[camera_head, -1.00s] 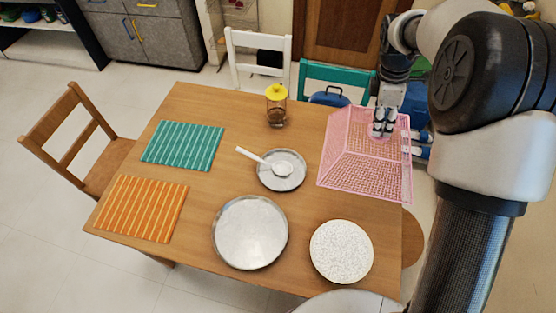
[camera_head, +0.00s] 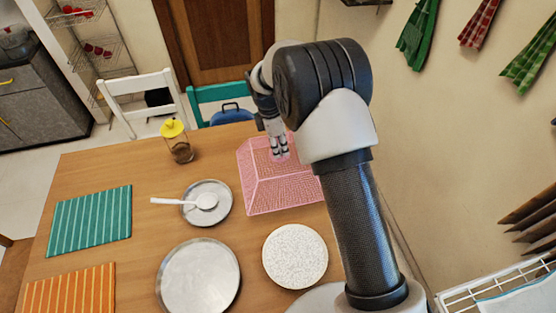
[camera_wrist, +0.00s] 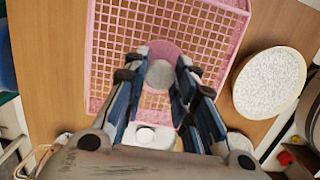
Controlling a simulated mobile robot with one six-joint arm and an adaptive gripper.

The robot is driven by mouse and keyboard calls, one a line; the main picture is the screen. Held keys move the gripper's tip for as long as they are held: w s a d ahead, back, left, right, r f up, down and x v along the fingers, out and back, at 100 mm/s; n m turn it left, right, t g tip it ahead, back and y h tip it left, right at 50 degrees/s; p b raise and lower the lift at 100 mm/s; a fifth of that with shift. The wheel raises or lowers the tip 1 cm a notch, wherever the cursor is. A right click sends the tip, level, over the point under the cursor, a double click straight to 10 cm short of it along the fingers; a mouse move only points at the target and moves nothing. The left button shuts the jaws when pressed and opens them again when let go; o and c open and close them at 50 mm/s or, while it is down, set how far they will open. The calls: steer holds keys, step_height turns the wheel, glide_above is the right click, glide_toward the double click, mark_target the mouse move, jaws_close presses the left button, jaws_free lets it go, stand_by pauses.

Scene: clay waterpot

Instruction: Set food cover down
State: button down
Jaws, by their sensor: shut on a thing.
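The pink mesh food cover (camera_head: 262,195) is at the back right of the wooden table, to the right of the small metal plate. My gripper (camera_head: 279,156) is above its top, with the fingers pointing down. The cover looks about level. My arm hides its right part in the head view. I cannot tell whether its rim touches the table or hangs just above it.
The table (camera_head: 110,170) holds a small metal plate (camera_head: 219,215) with a white spoon (camera_head: 172,201), a large metal plate (camera_head: 198,280), a speckled plate (camera_head: 295,256), and a yellow-lidded jar (camera_head: 180,148). Green (camera_head: 90,220) and orange (camera_head: 70,290) mats lie left. A teal chair (camera_head: 205,93) stands behind.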

step_height(320, 180, down, 6)
steer(key=b, duration=0.1)
stand_by(0.4)
steer(key=shift+f, duration=0.1)
steer(key=shift+f, duration=0.15)
steer(key=c, duration=1.3)
jaws_free()
